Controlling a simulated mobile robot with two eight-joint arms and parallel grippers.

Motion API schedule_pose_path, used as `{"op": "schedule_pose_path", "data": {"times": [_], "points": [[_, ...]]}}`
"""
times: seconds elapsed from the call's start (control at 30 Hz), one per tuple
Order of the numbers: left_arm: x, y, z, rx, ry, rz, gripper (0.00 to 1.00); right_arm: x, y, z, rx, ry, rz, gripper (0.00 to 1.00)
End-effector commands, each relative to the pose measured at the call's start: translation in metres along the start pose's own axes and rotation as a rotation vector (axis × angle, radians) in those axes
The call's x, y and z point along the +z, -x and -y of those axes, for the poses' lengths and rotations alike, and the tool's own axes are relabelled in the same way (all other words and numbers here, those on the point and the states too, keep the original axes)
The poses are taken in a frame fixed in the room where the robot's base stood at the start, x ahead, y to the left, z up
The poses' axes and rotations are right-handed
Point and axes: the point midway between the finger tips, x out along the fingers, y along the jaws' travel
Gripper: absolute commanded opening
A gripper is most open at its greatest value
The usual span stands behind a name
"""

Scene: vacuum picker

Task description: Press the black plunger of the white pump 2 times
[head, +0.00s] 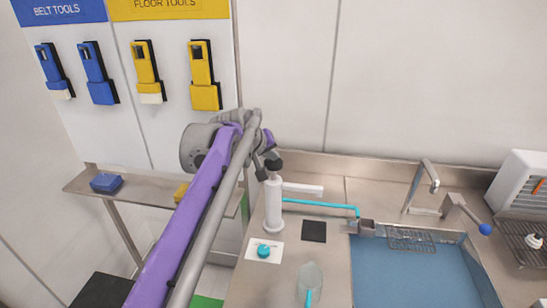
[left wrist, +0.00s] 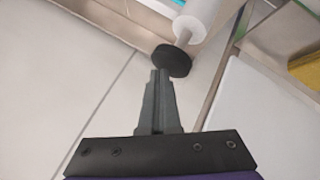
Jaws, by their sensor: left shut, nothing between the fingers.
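My left gripper (head: 267,168) is shut and empty, close to the plunger's top in the head view. It also shows in the left wrist view (left wrist: 160,72). Its tips overlap the plunger's edge there; I cannot tell whether they touch. My right gripper is not in view.
A cyan tube (head: 320,206) runs right from the pump toward the blue basin (head: 415,275). A black square (head: 314,231), a white card (head: 262,251) with a cyan item, and a clear beaker (head: 310,282) are on the counter. A tap (head: 422,185) stands behind the basin.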

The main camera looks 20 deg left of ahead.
Motion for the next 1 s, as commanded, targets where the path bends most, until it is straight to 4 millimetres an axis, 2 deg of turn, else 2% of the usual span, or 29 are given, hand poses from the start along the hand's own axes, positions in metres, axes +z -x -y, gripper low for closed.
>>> {"op": "schedule_pose_path", "data": {"times": [1.0], "points": [[0.0072,-0.0093,0.0066,0.0,0.0,0.002,0.0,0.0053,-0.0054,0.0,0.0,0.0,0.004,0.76]]}}
